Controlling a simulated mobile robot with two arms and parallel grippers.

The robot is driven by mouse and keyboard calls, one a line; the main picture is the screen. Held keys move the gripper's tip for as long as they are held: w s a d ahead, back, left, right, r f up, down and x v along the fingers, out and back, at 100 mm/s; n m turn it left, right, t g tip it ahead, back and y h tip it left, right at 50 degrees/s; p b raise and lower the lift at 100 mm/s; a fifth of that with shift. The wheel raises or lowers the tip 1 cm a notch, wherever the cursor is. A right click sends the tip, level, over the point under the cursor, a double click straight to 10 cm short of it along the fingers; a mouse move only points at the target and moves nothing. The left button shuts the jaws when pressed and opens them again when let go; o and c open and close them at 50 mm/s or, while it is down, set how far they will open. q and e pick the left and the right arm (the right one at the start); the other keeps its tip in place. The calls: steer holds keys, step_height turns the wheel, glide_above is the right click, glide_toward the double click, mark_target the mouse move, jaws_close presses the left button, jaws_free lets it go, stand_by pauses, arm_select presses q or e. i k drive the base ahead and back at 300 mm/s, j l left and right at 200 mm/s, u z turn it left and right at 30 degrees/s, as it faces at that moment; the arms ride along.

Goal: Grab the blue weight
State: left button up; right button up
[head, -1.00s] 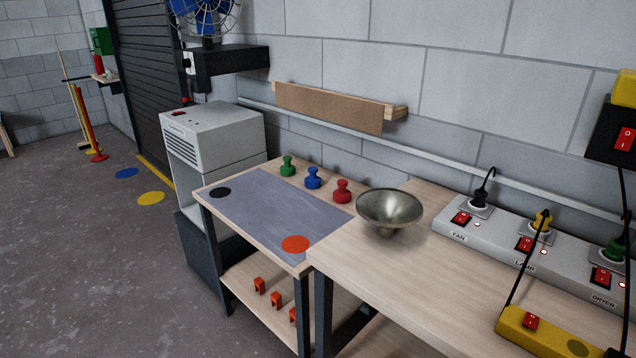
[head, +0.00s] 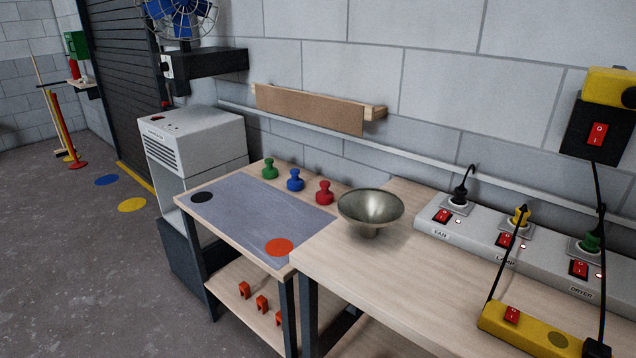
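The blue weight (head: 295,181) stands upright on the small wooden table, behind the grey mat (head: 255,212). It is the middle one of three knobbed weights in a row. The green weight (head: 270,170) is to its left and the red weight (head: 325,193) to its right, with small gaps between them. Neither of my grippers shows in the head view.
A metal bowl (head: 370,210) stands right of the red weight on the adjoining bench (head: 365,270). A power strip (head: 500,240) with switches, plugs and cables lies further right. A grey appliance (head: 195,135) stands left of the table. The mat holds black and orange discs.

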mark_target(295, 184)
steer(key=i+j+z, duration=0.2)
steer(key=j+z, duration=0.2)
steer(key=i+j+z, duration=0.2)
steer(key=j+z, duration=0.2)
